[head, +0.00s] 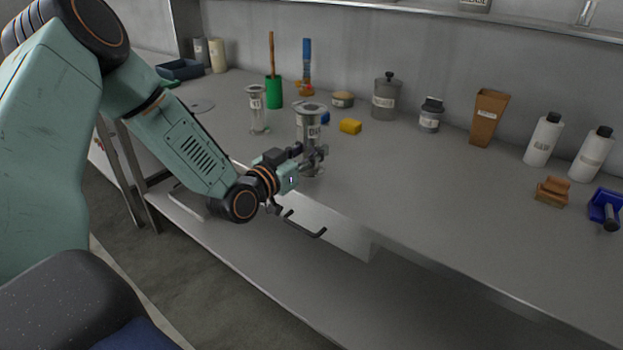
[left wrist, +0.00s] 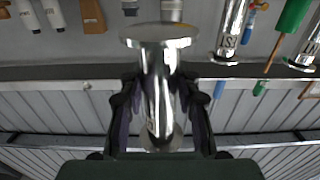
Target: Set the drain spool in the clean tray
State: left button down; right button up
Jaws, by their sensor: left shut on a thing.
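My left gripper (head: 312,155) is shut on a shiny metal spool (head: 309,122) with wide round end flanges. The label on it starts with D; the rest is too small to read. The spool is upright near the front edge of the bench. In the left wrist view the spool (left wrist: 158,85) stands between the two fingers, its wide flange toward the top of the picture. A dark blue tray (head: 180,69) lies at the far left back of the bench; no label on it can be read. My right gripper is not in view.
Another metal spool (head: 258,112) stands left of the held one, near a green brush holder (head: 273,92). A yellow sponge (head: 350,126) and a grey jar (head: 385,100) are behind. White bottles (head: 543,140) stand at right. The front middle of the bench (head: 420,180) is clear.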

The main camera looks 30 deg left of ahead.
aim_at(316, 170)
pick_arm(q)
jog(key=shift+d+f, duration=0.3)
jog(key=shift+d, duration=0.65)
jog(key=shift+s+d+f+b, duration=0.15)
jog(key=shift+f+b, duration=0.15)
jog(key=f, duration=0.1)
jog(key=a+f, duration=0.1)
jog(key=f+b, duration=0.1)
jog(key=shift+a+f, duration=0.25)
jog(key=shift+a, duration=0.05)
jog(key=shift+d, duration=0.1)
jog(key=shift+d+r, duration=0.3)
jog(key=shift+d, duration=0.2)
jog(key=shift+a+f, duration=0.25)
jog(key=c, duration=1.1)
grip_release()
jog(key=shift+a+f, duration=0.15)
jog(key=shift+a, duration=0.05)
jog(key=shift+o, duration=0.7)
jog(key=shift+d, duration=0.3)
jog(key=shift+r, duration=0.2)
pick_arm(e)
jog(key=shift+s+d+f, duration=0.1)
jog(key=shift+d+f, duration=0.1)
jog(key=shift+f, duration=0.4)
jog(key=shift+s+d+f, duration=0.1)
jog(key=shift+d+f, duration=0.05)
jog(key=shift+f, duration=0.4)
